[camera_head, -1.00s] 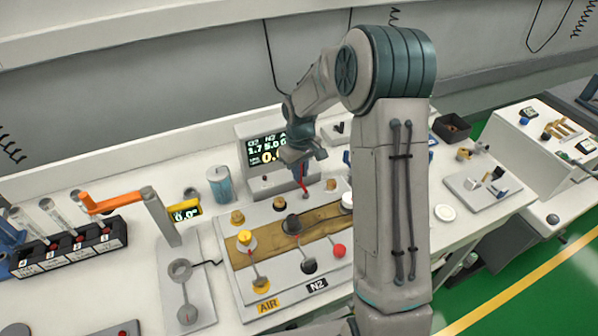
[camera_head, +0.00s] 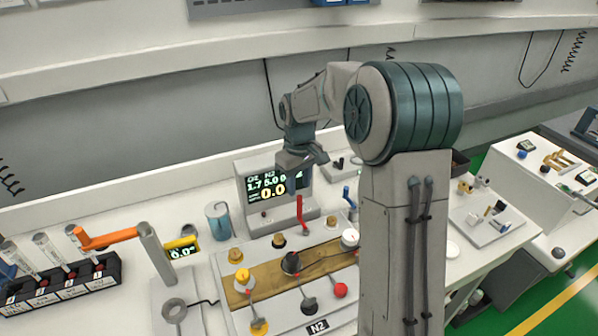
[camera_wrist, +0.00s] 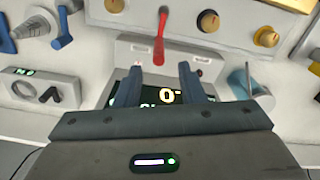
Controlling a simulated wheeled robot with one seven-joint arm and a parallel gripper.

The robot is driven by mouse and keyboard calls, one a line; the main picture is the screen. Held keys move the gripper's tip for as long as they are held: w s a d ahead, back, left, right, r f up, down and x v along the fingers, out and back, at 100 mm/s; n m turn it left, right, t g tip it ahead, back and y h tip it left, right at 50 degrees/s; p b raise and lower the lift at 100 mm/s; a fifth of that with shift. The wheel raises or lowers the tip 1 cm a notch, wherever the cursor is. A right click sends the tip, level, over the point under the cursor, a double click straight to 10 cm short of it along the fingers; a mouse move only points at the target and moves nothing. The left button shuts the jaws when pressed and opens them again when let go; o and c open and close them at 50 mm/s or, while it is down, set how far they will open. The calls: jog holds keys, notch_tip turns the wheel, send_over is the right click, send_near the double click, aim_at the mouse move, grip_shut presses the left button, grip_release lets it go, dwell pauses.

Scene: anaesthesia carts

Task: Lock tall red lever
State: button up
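The tall red lever (camera_head: 301,213) stands roughly upright in front of the display box in the head view. In the wrist view the red lever (camera_wrist: 161,38) shows beyond my fingertips, near the top middle. My gripper (camera_head: 303,160) is above the lever and apart from it, in front of the top of the display box (camera_head: 250,166). In the wrist view my gripper (camera_wrist: 160,78) has its two dark fingers spread, with nothing held between them. The display's green and yellow digits show behind the fingers.
A knob panel (camera_head: 232,262) with several knobs lies in front of the lever. A blue lever (camera_head: 347,196) is to its right. A blue cylinder (camera_head: 217,222) and an orange-handled lever (camera_head: 107,238) are to its left. The space above the panel is free.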

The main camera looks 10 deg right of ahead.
jog(key=shift+r, duration=2.35)
jog(key=s+r+m+t, duration=0.1)
jog(key=s+m, duration=0.1)
jog(key=s, duration=1.1)
jog(key=s+d+r+m+t, duration=0.1)
jog(key=s+m+t, duration=0.1)
jog(key=s, duration=1.2)
jog(key=shift+m, duration=0.7)
jog(key=shift+d, duration=0.1)
